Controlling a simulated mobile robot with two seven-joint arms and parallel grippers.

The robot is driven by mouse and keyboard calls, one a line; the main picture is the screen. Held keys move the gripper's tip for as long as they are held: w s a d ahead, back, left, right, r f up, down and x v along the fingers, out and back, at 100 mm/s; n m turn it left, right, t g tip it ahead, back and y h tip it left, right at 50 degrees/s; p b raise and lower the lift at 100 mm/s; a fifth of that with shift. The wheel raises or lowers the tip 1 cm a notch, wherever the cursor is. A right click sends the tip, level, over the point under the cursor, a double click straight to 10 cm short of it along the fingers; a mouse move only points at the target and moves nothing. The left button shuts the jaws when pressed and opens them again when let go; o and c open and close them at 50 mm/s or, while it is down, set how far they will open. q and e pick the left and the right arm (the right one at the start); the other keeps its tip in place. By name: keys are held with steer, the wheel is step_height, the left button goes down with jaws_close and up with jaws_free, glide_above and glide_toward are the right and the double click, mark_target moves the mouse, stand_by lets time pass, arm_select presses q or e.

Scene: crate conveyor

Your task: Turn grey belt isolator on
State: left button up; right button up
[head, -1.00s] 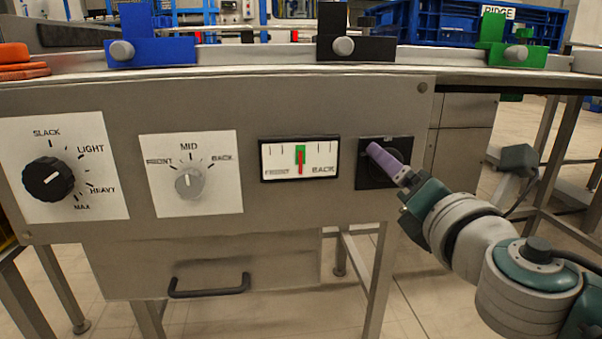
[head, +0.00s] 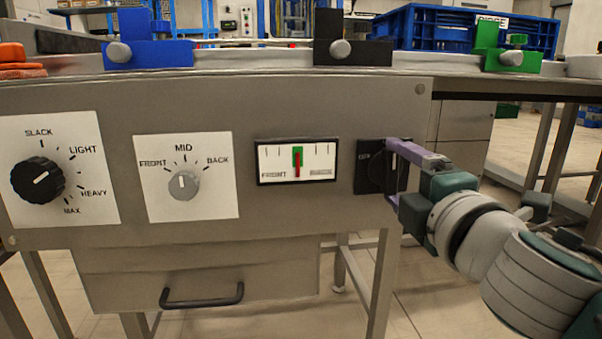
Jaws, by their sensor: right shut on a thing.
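The belt isolator (head: 364,176) is a black square plate with a rotary handle at the right end of the grey panel. Some white lettering shows on its upper left. My right gripper (head: 391,168), with purple fingers, comes in from the right and is shut on the isolator's handle. One finger shows above and one below. The handle looks about upright, but the fingers partly hide it, and I cannot read its set position. My left gripper is not in view.
Left of the isolator are a gauge (head: 297,161) with its red needle near the green middle, a grey knob (head: 184,186) and a black knob (head: 38,180). A drawer handle (head: 202,297) sticks out below. Blue, black and green clamps stand along the ledge above.

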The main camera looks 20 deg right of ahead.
steer(key=shift+m, duration=0.4)
steer(key=o, duration=1.2)
steer(key=shift+c, duration=0.2)
steer(key=v, duration=1)
steer(key=shift+w, duration=0.1)
